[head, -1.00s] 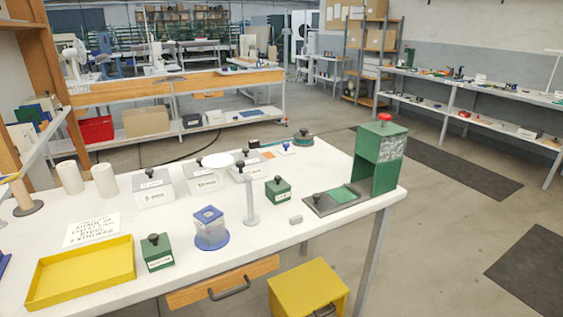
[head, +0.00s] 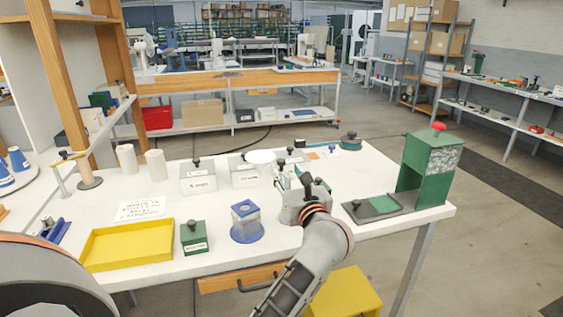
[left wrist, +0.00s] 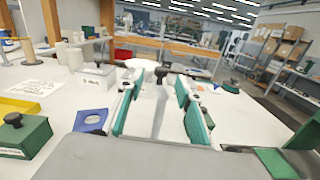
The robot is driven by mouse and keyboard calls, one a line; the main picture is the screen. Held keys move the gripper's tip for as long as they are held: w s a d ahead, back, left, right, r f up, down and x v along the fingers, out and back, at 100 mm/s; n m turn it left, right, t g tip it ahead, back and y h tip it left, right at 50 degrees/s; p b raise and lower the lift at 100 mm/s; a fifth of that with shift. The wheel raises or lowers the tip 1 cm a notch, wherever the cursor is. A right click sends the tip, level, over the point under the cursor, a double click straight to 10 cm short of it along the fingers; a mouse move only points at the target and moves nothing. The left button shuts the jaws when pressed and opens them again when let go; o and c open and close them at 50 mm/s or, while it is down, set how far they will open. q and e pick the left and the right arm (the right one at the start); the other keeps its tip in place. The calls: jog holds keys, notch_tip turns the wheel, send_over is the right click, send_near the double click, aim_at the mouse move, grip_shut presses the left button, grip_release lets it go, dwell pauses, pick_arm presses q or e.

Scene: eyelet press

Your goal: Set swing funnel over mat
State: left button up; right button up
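A white dish-shaped piece (head: 261,157), which looks like the swing funnel, sits at the top of a white post near the table's middle. It also shows beyond my fingers in the left wrist view (left wrist: 139,64). The upright white post (left wrist: 160,100) stands between my fingers there, with a dark knob (left wrist: 162,73) just above it. My left gripper (head: 290,178) is open, its teal fingers (left wrist: 157,92) apart on either side of the post; no grip shows. The green mat (head: 382,204) lies on a dark plate (head: 360,212) in front of the green press (head: 431,163). My right gripper is out of view.
Labelled white boxes (head: 198,177) stand behind. A yellow bin (head: 345,294) is below the front edge. Table surface between the press and back edge is partly clear.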

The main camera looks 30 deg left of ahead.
aim_at(283, 163)
pick_arm(q)
jog(key=shift+w+a+n, duration=0.2)
jog(key=shift+w+n, duration=0.1)
jog(key=shift+w, duration=0.15)
jog(key=x, duration=0.7)
jog(key=shift+f, duration=0.2)
grip_shut()
